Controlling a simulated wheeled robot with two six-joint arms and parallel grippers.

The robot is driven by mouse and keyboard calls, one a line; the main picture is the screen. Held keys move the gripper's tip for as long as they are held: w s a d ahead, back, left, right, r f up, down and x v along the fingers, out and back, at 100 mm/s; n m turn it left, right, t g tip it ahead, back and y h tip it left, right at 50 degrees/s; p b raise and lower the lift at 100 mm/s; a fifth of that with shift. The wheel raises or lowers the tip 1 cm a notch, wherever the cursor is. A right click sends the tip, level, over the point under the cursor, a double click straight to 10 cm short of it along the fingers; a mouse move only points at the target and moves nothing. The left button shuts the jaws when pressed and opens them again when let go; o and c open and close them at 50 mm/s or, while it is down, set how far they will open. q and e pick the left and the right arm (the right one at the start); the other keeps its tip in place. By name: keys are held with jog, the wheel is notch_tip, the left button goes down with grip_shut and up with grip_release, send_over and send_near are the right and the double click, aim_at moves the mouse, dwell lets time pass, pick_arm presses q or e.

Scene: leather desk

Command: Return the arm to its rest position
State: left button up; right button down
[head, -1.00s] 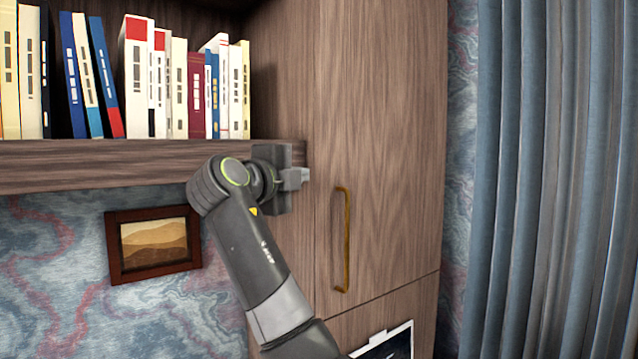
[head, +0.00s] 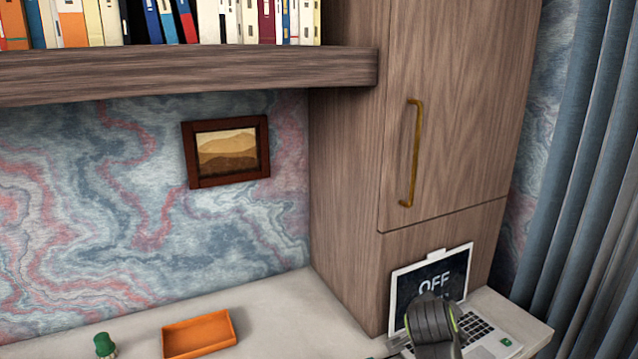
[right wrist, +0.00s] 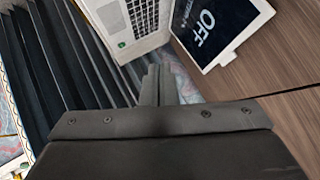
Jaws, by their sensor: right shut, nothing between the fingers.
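My right arm shows at the bottom of the head view, its dark rounded joint in front of the laptop (head: 484,331). My right gripper (right wrist: 157,75) shows in the right wrist view, with its two fingers together and nothing between them. The laptop also shows beyond the fingers in that view, its screen (right wrist: 222,28) reading "OFF". The right gripper's fingers are not visible in the head view. My left gripper is not in any view.
A tall wooden cabinet (head: 455,110) with a brass handle (head: 411,155) stands behind the laptop. An orange tray (head: 199,335) and a green object (head: 104,345) are on the pale desk (head: 285,310). A bookshelf (head: 190,72) and framed picture (head: 226,152) are at left. Blue curtains (head: 577,190) hang at right.

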jog(key=s+d+f+n+g+y, duration=0.1)
jog(key=s+d+f+n, duration=0.15)
jog(key=s+f, duration=0.55)
jog(key=s+d+f+n+g+y, duration=0.15)
jog(key=s+f+n, duration=0.35)
jog(key=s, duration=0.6)
jog(key=s+f+n+g+y, duration=0.25)
jog(key=s+n, duration=0.35)
jog(key=s, duration=1.5)
notch_tip(320, 180, down, 26)
jog(key=d+g, duration=0.1)
jog(key=d, duration=0.1)
jog(key=s+a+f+g, duration=0.1)
jog(key=s+f, duration=1.3)
jog(key=f, duration=0.1)
jog(key=shift+s+a+f, duration=0.2)
jog(key=shift+s+f, duration=0.05)
jog(key=shift+s, duration=0.1)
